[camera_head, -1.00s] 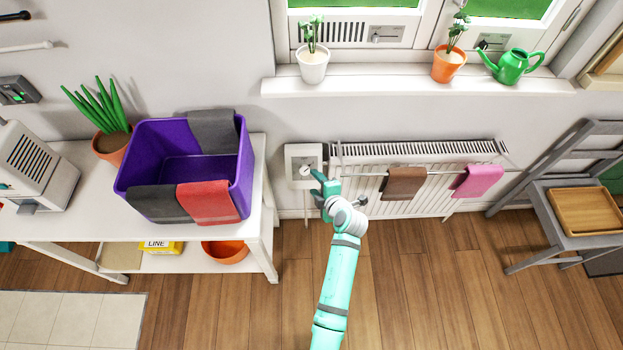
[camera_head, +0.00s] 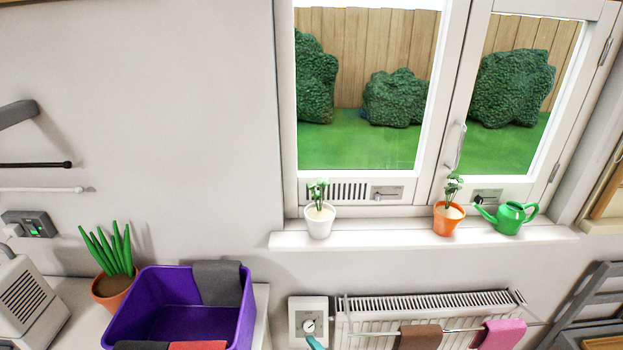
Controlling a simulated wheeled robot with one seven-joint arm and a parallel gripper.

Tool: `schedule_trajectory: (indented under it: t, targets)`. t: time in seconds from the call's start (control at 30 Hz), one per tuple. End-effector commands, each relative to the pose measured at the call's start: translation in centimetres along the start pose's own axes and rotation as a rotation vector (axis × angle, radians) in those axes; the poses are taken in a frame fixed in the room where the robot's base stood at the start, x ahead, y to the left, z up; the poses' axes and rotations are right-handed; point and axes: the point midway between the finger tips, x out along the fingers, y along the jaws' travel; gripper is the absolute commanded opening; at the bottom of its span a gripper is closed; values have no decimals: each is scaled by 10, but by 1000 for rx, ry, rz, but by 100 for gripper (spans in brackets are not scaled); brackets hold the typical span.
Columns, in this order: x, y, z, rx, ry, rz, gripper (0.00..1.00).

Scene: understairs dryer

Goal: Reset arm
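Only a small teal part of my arm (camera_head: 314,343) shows at the bottom edge, just below the dial of the white thermostat box (camera_head: 308,321). My gripper's fingers cannot be made out in the current view, so its opening is hidden. The radiator (camera_head: 430,306) is to the right of the box, with a brown cloth (camera_head: 420,337) and a pink cloth (camera_head: 500,335) on its rail.
A purple bin (camera_head: 247,315) with cloths over its rim stands on the white table at lower left, by a potted plant (camera_head: 112,285). The windowsill (camera_head: 400,236) holds two pots and a green watering can (camera_head: 509,217).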

Motion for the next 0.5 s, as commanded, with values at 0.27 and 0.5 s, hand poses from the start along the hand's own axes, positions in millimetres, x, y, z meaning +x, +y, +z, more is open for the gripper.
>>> schedule_trajectory:
  t: [0.27,0.5]
  targets:
    - [-68,-20,-99,163,181,228,50]
    - [-145,-18,-147,372,238,411,50]
